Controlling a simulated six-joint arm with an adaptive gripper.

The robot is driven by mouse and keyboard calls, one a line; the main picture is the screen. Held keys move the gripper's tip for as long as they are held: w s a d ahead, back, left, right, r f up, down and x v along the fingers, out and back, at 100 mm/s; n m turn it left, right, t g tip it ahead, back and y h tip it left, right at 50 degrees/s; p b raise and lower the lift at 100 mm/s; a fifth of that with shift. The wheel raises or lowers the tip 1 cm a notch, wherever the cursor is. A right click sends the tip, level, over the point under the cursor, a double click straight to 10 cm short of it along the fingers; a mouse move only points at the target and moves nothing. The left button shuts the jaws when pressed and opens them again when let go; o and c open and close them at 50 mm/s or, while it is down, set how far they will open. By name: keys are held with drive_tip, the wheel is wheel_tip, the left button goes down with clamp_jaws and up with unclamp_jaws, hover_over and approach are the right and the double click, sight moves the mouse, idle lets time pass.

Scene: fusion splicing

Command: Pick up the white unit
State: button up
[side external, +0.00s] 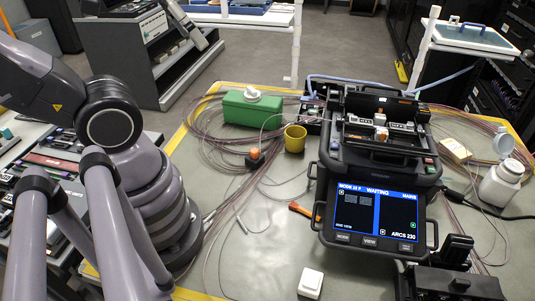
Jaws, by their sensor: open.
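A small white unit (311,283), a squarish block with a raised panel on top, lies on the grey work table (262,262) near the bottom centre of the side external view. It stands apart from other things, in front of the black fusion splicer (385,165). The splicer's lit blue screen (377,212) reads "WAITING". My grey arm fills the left side of the picture. My gripper is outside this view, so its distance from the white unit does not show. Nothing covers the white unit.
A green box (248,108), a yellow cup (295,138) and an orange-topped item (255,158) stand among coiled cables behind. A white bottle (501,184) and a black device (455,280) are at right. Table around the white unit is mostly clear.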

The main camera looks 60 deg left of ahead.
drive_tip(key=o, duration=0.3)
drive_tip(key=shift+o, duration=0.2)
drive_tip(key=n+g+h, duration=0.7)
drive_tip(key=n+h, duration=0.8)
drive_tip(key=h, duration=0.2)
hover_over(313, 279)
drive_tip(key=a, duration=0.3)
wheel_tip(313, 279, down, 23)
drive_tip(key=f+n+t+y, duration=0.1)
drive_tip(key=f+n, duration=0.1)
drive_tip(key=f, duration=0.3)
drive_tip(key=s+a+f+n+t+y, duration=0.1)
drive_tip(key=f+n+t, duration=0.1)
drive_tip(key=f, duration=0.3)
drive_tip(key=a+f+n+t+y, duration=0.1)
drive_tip(key=f+n+t+y, duration=0.1)
drive_tip(key=f, duration=0.3)
drive_tip(key=shift+s+a+f, duration=0.2)
drive_tip(key=shift+f, duration=0.1)
drive_tip(key=shift+x, duration=3.7)
